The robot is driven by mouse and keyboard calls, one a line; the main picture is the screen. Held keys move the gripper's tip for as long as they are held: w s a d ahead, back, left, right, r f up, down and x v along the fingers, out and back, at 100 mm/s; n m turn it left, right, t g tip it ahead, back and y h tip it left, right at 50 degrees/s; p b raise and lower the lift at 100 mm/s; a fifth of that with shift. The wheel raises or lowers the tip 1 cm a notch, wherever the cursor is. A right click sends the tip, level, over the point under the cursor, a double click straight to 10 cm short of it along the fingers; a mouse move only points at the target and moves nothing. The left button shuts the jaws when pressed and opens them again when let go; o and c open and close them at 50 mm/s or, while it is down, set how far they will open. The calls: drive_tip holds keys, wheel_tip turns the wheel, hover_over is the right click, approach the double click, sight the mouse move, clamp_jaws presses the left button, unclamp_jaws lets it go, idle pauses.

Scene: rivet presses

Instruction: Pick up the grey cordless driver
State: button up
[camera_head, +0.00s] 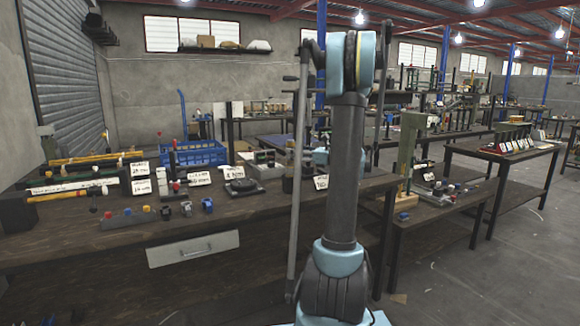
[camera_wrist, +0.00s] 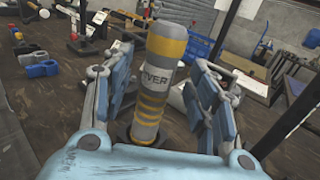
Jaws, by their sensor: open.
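The grey driver (camera_wrist: 155,90) stands upright in the wrist view. It is a grey cylinder with yellow bands and a white label of which I read "VER". Its foot meets a dark round base near the table top. My gripper (camera_wrist: 152,78) is open, with one blue-grey finger left of the driver and one right of it. A gap shows between each finger and the driver. In the head view I cannot make out the driver; my arm blocks the middle of the picture.
Blue clamps (camera_wrist: 38,62) lie left in the wrist view. Another bench (camera_head: 440,205) stands to the right.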

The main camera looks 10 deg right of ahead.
drive_tip(key=x, duration=0.2)
drive_tip(key=shift+w+a, duration=0.1)
drive_tip(key=shift+a, duration=0.15)
clamp_jaws()
